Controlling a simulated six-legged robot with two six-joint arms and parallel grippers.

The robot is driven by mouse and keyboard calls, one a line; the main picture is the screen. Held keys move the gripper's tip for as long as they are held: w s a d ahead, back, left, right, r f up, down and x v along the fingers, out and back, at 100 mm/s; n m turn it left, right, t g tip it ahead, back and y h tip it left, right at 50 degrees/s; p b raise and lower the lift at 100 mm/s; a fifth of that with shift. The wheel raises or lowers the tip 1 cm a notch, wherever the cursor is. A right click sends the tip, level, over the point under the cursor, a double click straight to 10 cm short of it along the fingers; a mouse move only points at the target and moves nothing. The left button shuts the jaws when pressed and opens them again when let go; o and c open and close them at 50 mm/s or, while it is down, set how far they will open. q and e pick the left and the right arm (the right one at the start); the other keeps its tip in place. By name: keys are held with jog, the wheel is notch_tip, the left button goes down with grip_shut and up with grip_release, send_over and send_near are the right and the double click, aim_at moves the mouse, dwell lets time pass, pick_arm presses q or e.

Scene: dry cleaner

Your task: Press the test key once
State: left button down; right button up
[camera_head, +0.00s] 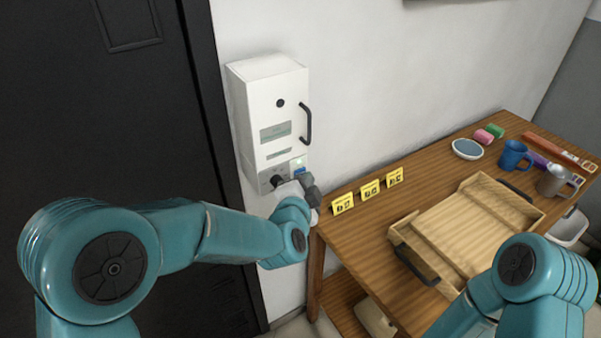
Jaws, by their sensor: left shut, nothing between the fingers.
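A white wall box (270,110) with a black handle hangs beside the dark door. A strip of controls runs along its lower edge, with a black knob (277,181), a small green light and a small blue key (298,171). I cannot read its label, so I cannot tell if it is the test key. My left gripper (309,186) is shut and empty at the lower right of this strip, just below the blue key. I cannot tell whether it touches the panel. My right arm shows at the lower right; its gripper is out of view.
A wooden table (360,225) stands right of the box. Three yellow cards (370,190) stand near its wall edge. A wooden tray (475,228) with black handles, a blue mug (514,155), a metal mug (553,180) and a round dish (467,149) are on it.

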pick_arm(q)
jog(key=shift+w+a, duration=0.2)
jog(key=shift+w, duration=0.1)
dwell(0.4)
jog(key=shift+s+d, duration=0.1)
jog(key=shift+s, duration=0.05)
jog(key=shift+s+d, duration=0.35)
jog(key=shift+s, duration=0.15)
dwell(0.3)
jog(key=s+d, duration=0.1)
jog(key=s, duration=0.1)
jog(key=s+d, duration=0.2)
dwell(0.4)
jog(key=shift+a, duration=0.1)
dwell(0.6)
